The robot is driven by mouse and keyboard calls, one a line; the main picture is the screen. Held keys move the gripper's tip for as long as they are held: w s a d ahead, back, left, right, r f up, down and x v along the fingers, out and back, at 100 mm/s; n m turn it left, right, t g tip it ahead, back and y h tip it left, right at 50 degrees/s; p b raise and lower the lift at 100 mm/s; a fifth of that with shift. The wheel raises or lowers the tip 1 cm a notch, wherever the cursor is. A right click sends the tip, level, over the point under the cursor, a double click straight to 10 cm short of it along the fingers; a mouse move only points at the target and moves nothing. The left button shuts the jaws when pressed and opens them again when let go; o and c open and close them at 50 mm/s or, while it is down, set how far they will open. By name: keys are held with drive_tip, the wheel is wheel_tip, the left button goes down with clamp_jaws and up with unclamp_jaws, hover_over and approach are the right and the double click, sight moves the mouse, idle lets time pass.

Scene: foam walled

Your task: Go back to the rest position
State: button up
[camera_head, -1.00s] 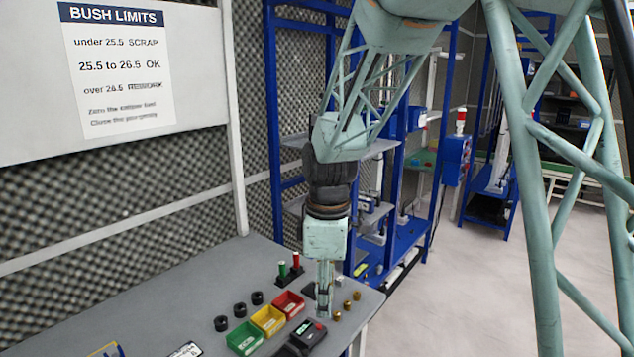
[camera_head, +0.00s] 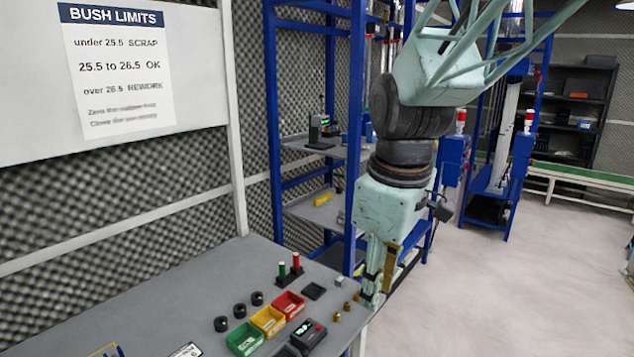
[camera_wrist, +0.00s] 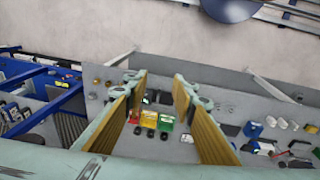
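My gripper (camera_head: 372,292) hangs at the right edge of the grey bench (camera_head: 190,300), beside the small brass bushes (camera_head: 337,317). In the wrist view my gripper (camera_wrist: 160,82) has its two yellow-brown fingers spread apart. Nothing is held between them; the bench and bins show through the gap. From the head view alone the finger gap is hard to judge.
Green (camera_head: 245,338), yellow (camera_head: 268,320) and red (camera_head: 289,304) bins stand on the bench. Black rings (camera_head: 240,310), a gauge box (camera_head: 309,336) and a stand with green and red posts (camera_head: 290,272) are near them. Blue shelving (camera_head: 357,130) rises behind; the floor at right is clear.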

drive_tip(key=s+d+r+m, duration=0.2)
drive_tip(key=s+d+m, duration=0.1)
drive_tip(key=s, duration=0.5)
drive_tip(key=s+d+r+m+t, duration=0.1)
drive_tip(key=s+d+r+m, duration=0.1)
drive_tip(key=s, duration=0.6)
drive_tip(key=s+d+r+m+t, duration=0.1)
drive_tip(key=s+d+r+m, duration=0.2)
drive_tip(key=s+d+m, duration=0.2)
drive_tip(key=s, duration=0.3)
drive_tip(key=shift+s+m, duration=0.2)
drive_tip(key=shift+m, duration=0.1)
